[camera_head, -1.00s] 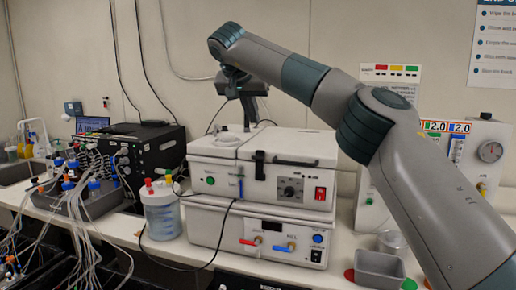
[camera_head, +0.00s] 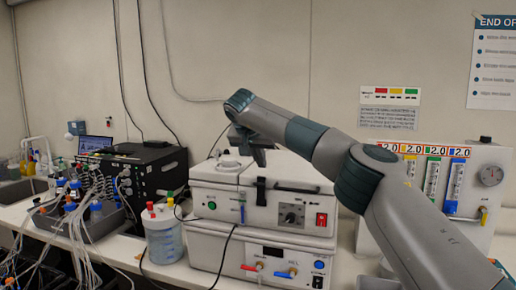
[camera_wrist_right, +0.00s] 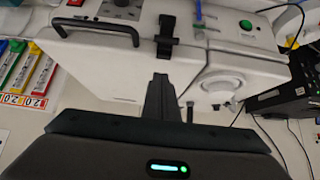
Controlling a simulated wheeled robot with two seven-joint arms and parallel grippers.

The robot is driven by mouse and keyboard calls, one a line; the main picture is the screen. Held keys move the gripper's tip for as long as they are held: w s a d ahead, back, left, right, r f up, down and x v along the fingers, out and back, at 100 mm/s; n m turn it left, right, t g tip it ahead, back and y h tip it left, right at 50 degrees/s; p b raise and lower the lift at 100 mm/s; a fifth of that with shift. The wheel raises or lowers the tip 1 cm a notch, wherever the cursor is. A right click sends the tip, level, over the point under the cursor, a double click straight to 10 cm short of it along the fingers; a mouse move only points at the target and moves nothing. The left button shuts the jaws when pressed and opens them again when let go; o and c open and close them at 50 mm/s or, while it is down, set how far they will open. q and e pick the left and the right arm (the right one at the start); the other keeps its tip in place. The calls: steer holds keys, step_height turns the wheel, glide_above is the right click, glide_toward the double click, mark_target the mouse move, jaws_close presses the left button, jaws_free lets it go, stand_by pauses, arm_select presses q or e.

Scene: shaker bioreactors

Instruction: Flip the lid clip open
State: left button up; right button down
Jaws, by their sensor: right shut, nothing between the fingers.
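The lid clip (camera_head: 261,191) is a black latch on the upper front edge of a white lidded unit (camera_head: 218,205). The clip lies against the front and also shows at the top of the right wrist view (camera_wrist_right: 168,35). My right gripper (camera_head: 262,162) hangs over the lid, just above and behind the clip in the head view. In the wrist view its narrow dark fingers (camera_wrist_right: 160,82) are together and empty, pointing toward the clip. Any gap to the lid or clip is hard to judge. My left gripper is not in view.
A black lid handle (camera_head: 297,188) sits right of the clip. A round white cap (camera_head: 229,161) is on the lid's left part. A tubed bottle (camera_head: 163,235) stands left of the unit. A flowmeter panel (camera_head: 480,200) is at right.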

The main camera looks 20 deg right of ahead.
mark_target(262, 182)
steer(key=shift+w+d+f, duration=0.1)
steer(key=shift+w+f, duration=0.15)
steer(key=shift+f, duration=0.2)
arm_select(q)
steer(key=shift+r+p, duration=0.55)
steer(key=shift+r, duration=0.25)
arm_select(e)
steer(key=shift+s+a+f, duration=0.3)
steer(key=shift+s+f, duration=0.2)
steer(key=shift+f, duration=0.3)
steer(key=shift+s+a+f, duration=0.3)
steer(key=shift+s+f, duration=0.15)
steer(key=shift+f, duration=0.3)
